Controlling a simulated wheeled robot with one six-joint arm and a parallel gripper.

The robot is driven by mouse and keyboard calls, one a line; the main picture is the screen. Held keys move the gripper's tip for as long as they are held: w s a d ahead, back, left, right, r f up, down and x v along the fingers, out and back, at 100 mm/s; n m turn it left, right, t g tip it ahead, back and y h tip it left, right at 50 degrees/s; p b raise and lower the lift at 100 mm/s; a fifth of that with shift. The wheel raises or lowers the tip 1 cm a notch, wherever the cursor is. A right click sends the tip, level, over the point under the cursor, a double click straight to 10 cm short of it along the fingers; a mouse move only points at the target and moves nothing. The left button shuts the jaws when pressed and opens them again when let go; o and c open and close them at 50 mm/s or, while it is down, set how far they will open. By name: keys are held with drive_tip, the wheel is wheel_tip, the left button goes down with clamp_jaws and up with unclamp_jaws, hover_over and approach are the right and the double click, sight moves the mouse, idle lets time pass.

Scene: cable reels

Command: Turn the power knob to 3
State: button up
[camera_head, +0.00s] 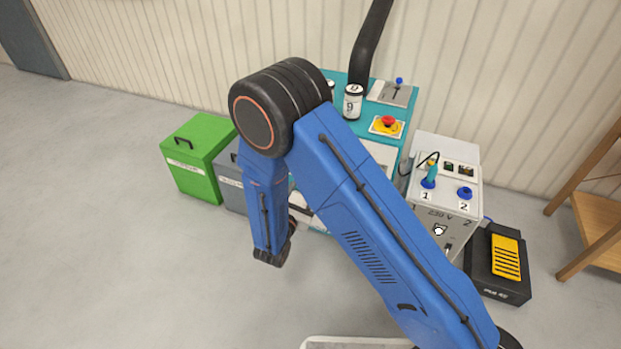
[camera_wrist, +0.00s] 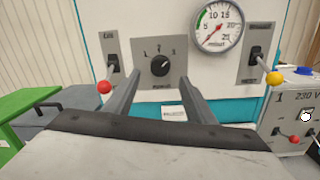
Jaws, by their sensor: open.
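The black power knob (camera_wrist: 160,65) sits on a grey plate on the front of a white machine panel in the wrist view. Small position marks stand in an arc above it and a label below. The knob's pointer is too small to read surely. My gripper (camera_wrist: 159,80) is open, its two grey fingers reaching toward the panel on either side of the knob's lower part in the picture. The fingers look apart from the knob, and nothing is between them. In the head view my arm hides the knob and its panel.
Left of the knob is a lever with a red ball (camera_wrist: 104,87); right is a lever with a yellow ball (camera_wrist: 274,78). A round gauge (camera_wrist: 216,27) is above right. A green bin (camera_head: 198,155) stands left of the machine, a 230 V box (camera_head: 446,190) right.

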drive_tip(key=v, duration=1)
drive_tip(key=shift+s, duration=0.25)
drive_tip(key=d+r+m+g+h, duration=0.45)
drive_tip(key=d+r+m, duration=0.2)
drive_tip(key=d, duration=0.55)
drive_tip(key=d+r+m+g+h, duration=0.3)
drive_tip(key=d+r+m+g, duration=0.3)
drive_tip(key=d, duration=0.6)
drive_tip(key=s+d+r+m+g+y, duration=0.3)
drive_tip(key=s+d+r+m, duration=0.15)
drive_tip(key=s+d, duration=0.2)
drive_tip(key=s+d+r+m+g+y, duration=0.3)
drive_tip(key=s+d+m, duration=0.25)
drive_tip(key=d, duration=0.25)
drive_tip(key=s+r+m+t+y, duration=0.4)
drive_tip(key=s+r+m+y, duration=0.3)
drive_tip(key=s, duration=0.3)
drive_tip(key=shift+s+a+r, duration=0.15)
drive_tip(key=shift+s+a, duration=0.25)
